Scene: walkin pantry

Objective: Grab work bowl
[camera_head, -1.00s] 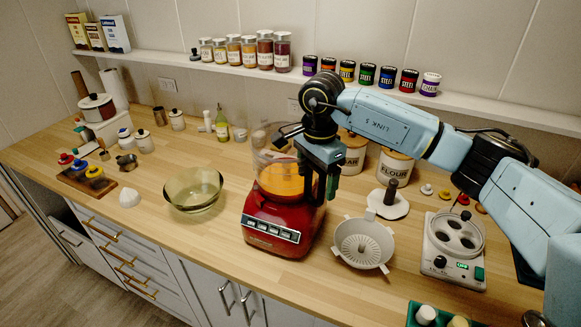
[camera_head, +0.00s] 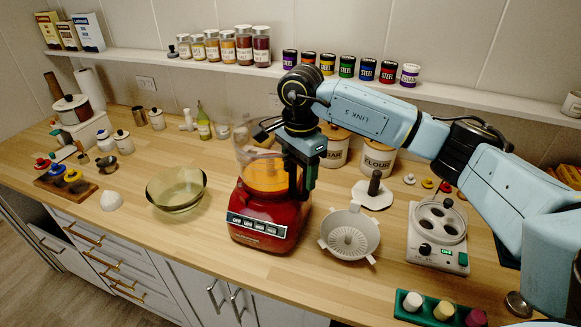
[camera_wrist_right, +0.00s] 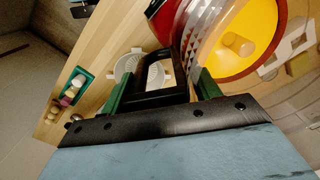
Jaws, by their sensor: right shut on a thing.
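The work bowl (camera_head: 262,174) is a clear bowl with an orange part inside. It sits on the red food processor base (camera_head: 272,215) near the middle of the counter. My right gripper (camera_head: 298,188) is at the bowl's right side, pointing down. In the right wrist view the green fingers of this gripper (camera_wrist_right: 160,88) are on either side of the bowl's black handle (camera_wrist_right: 163,72) and shut on it. The bowl's orange part (camera_wrist_right: 248,42) shows at the upper right there. My left gripper is not in view.
A pale colander (camera_head: 350,233) stands close to the right of the base. A clear greenish bowl (camera_head: 176,190) is to the left. Canisters (camera_head: 377,160) stand behind, and a white device (camera_head: 438,235) is farther right. The counter's front strip is mostly free.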

